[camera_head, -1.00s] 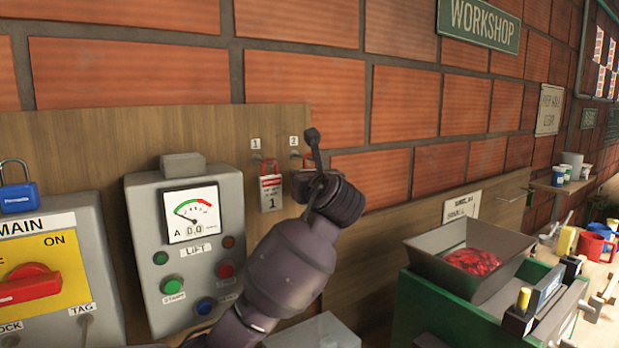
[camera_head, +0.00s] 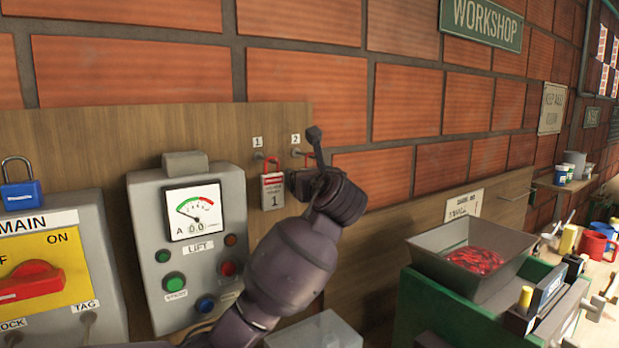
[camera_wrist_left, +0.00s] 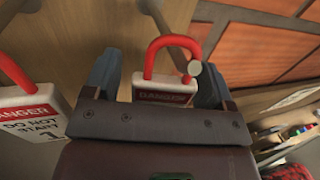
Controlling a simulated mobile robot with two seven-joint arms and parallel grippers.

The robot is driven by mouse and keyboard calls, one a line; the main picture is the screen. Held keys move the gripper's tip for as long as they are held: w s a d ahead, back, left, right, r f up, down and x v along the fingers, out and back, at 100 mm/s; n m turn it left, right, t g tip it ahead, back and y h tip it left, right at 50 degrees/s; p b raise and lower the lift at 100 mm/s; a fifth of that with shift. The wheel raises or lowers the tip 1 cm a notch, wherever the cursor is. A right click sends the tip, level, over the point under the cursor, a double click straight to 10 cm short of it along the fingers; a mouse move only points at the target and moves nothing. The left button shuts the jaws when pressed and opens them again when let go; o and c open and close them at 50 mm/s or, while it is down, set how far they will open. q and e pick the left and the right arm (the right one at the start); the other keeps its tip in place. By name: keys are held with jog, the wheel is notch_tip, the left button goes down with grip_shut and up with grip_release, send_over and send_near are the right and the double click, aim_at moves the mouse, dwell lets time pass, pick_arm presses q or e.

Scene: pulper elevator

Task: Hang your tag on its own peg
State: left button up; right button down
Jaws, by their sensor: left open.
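Tag 1 (camera_head: 272,190), a white and red lock-shaped tag with a red shackle, hangs below the label 1 on the wooden board. It also shows at the left of the left wrist view (camera_wrist_left: 30,118). My left gripper (camera_head: 318,172) is at the peg under label 2 (camera_head: 297,153). In the left wrist view its jaws (camera_wrist_left: 157,62) are open on either side of a second red-shackled DANGER tag (camera_wrist_left: 163,90). A round peg end (camera_wrist_left: 195,67) overlaps this shackle's right side; I cannot tell whether the shackle is around it. My right gripper is out of view.
The grey LIFT box (camera_head: 190,250) and the MAIN switch box (camera_head: 45,265) with a blue padlock (camera_head: 21,194) stand at left. A green machine with a grey hopper (camera_head: 470,250) of red fruit is at right. The brick wall is close behind.

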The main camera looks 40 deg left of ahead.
pick_arm(q)
jog(key=shift+d, duration=0.1)
jog(key=b+v, duration=0.1)
jog(key=v, duration=0.9)
jog(key=shift+s+d+b, duration=0.25)
jog(key=shift+b, duration=0.05)
